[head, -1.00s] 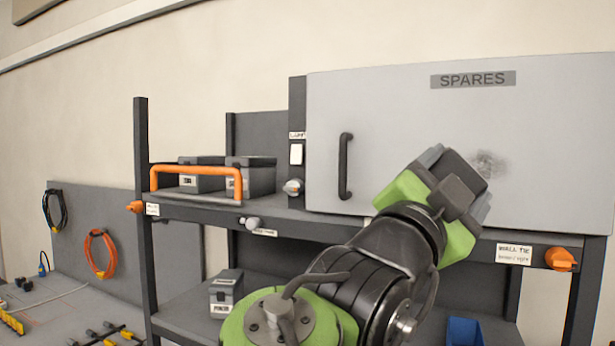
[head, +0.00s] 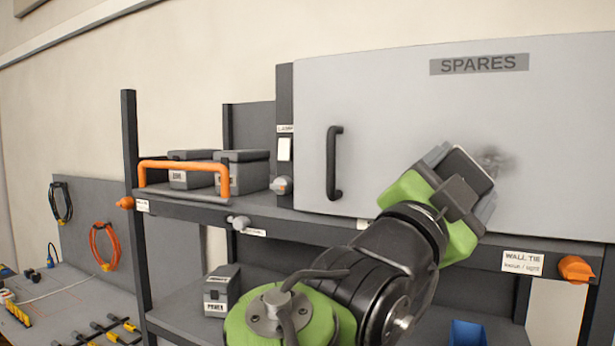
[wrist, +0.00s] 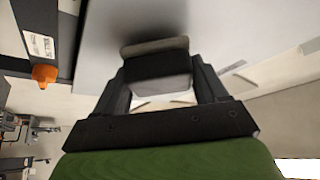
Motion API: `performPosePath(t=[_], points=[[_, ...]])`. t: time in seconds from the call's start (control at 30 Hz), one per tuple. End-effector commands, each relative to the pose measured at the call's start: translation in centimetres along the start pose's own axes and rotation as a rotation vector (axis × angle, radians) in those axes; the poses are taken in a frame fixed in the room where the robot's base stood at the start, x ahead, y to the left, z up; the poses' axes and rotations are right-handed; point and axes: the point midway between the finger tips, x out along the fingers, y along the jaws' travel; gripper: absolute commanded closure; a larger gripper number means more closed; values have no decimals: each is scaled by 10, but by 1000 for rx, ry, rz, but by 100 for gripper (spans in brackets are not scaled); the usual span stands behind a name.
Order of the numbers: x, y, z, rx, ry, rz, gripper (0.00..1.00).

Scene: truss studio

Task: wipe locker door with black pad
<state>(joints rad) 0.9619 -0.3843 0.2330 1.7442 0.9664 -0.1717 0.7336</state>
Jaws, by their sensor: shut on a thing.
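The grey locker door (head: 400,110) carries a SPARES label and a black handle (head: 333,162). A dark smudge (head: 497,158) marks its right part, just beside and beyond my gripper in the head view. My gripper (head: 458,180) is shut on the black pad (head: 468,168) in front of the door. In the wrist view the pad (wrist: 157,68) sits between both fingers, its face toward the grey door surface (wrist: 215,25), with a dark shadow or smudge beside it. I cannot tell whether the pad touches the door.
The locker stands on a dark shelf frame with orange knobs (head: 576,268). Left of it are an orange handle bar (head: 185,165) and grey boxes (head: 243,172). A WALL TIE label (head: 522,262) is under the door. A blue bin (head: 467,333) stands lower down.

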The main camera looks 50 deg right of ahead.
Motion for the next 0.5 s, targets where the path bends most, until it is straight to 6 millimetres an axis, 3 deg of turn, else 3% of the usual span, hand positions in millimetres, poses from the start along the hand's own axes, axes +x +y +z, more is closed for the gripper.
performPosePath(t=[0.5], points=[[9, 0, 5, 0, 0, -1, 52]])
